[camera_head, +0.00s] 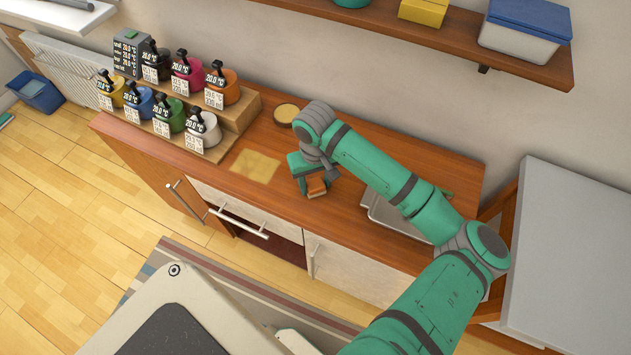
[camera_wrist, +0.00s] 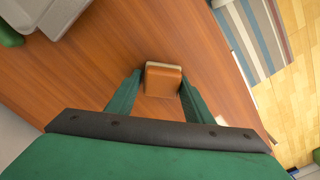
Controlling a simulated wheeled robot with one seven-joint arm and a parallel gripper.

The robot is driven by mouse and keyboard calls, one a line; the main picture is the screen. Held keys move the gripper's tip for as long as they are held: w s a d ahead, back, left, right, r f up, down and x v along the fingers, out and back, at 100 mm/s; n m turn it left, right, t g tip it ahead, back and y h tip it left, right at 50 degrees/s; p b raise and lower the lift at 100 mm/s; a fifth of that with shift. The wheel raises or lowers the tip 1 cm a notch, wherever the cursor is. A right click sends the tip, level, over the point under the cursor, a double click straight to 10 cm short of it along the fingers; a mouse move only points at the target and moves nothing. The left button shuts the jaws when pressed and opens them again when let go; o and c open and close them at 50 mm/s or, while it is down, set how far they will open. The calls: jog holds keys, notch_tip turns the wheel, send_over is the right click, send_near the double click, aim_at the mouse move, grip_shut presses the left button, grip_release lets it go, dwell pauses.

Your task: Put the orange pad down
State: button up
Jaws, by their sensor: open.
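The orange pad (camera_wrist: 163,83) is a small block with an orange body and a paler layer along one edge. In the wrist view it lies between the tips of my gripper (camera_wrist: 157,88), with a finger on each side. The fingers look spread, and I cannot tell whether either one touches the pad. In the head view the orange pad (camera_head: 317,187) is at the wooden counter's surface, just under my gripper (camera_head: 312,184), which partly hides it.
A yellowish cloth or stain (camera_head: 255,166) lies left of the gripper on the counter (camera_head: 345,215). Several labelled coloured pots stand on a wooden step (camera_head: 240,112). A round tan lid (camera_head: 286,113) is behind. A metal tray (camera_head: 385,212) is to the right, under my arm.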

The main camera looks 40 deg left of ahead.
aim_at(314, 182)
notch_tip(314, 182, up, 12)
jog(key=shift+r, duration=0.15)
dwell(0.4)
jog(key=shift+s+a, duration=0.1)
jog(key=shift+a, duration=0.1)
dwell(0.3)
